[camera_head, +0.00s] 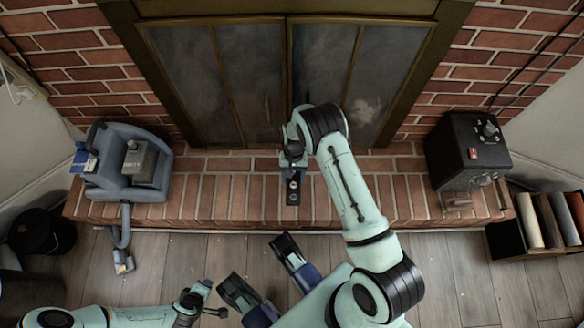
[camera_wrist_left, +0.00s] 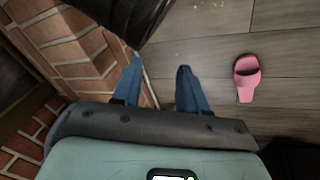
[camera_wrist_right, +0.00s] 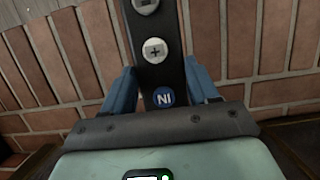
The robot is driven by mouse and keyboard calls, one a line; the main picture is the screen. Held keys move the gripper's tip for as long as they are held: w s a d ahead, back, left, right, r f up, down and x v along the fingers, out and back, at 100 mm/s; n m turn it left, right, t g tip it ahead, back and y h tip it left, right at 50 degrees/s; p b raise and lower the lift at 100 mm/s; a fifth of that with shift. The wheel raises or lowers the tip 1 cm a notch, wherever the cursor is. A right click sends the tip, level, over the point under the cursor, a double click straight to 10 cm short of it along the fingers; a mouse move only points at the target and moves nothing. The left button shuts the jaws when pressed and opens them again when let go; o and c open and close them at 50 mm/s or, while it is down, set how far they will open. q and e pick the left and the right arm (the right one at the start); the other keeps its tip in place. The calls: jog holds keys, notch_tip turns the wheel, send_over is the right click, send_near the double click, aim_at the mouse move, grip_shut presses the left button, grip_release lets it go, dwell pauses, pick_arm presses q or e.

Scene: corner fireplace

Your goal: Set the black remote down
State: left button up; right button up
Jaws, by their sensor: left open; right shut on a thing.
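The black remote (camera_head: 293,190) has round pale buttons and a blue round button. My right gripper (camera_head: 292,170) is shut on it over the brick hearth (camera_head: 235,200), in front of the fireplace doors. In the right wrist view the remote (camera_wrist_right: 153,72) runs lengthwise away between the two blue fingers (camera_wrist_right: 162,90), with bricks behind it. I cannot tell whether it touches the bricks. My left gripper (camera_head: 212,299) is open and empty, low over the wooden floor at the lower left. Its spread fingers also show in the left wrist view (camera_wrist_left: 160,88).
A blue-grey machine (camera_head: 128,165) with a hose stands on the hearth's left end, and a black box with knobs (camera_head: 468,150) on its right end. A shelf of books (camera_head: 540,225) is at far right. A pink slipper (camera_wrist_left: 246,76) lies on the floor. The hearth's middle is otherwise clear.

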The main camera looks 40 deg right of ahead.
aim_at(293, 182)
notch_tip(293, 182, down, 6)
jog(key=shift+r+b, duration=0.1)
jog(key=shift+b, duration=0.55)
notch_tip(293, 182, down, 4)
jog(key=shift+b, duration=0.65)
pick_arm(q)
jog(key=s+f+g, duration=0.2)
jog(key=s+f, duration=0.3)
jog(key=s, duration=0.1)
jog(key=shift+s+a+f, duration=0.15)
jog(key=shift+s+a, duration=0.2)
jog(key=shift+a, duration=0.1)
pick_arm(e)
jog(key=shift+f, duration=0.25)
jog(key=o, duration=1.1)
pick_arm(q)
jog(key=shift+s+f+g, duration=0.2)
jog(key=shift+s+g, duration=0.1)
pick_arm(e)
jog(key=shift+o, duration=0.2)
pick_arm(q)
jog(key=shift+w+r, duration=0.1)
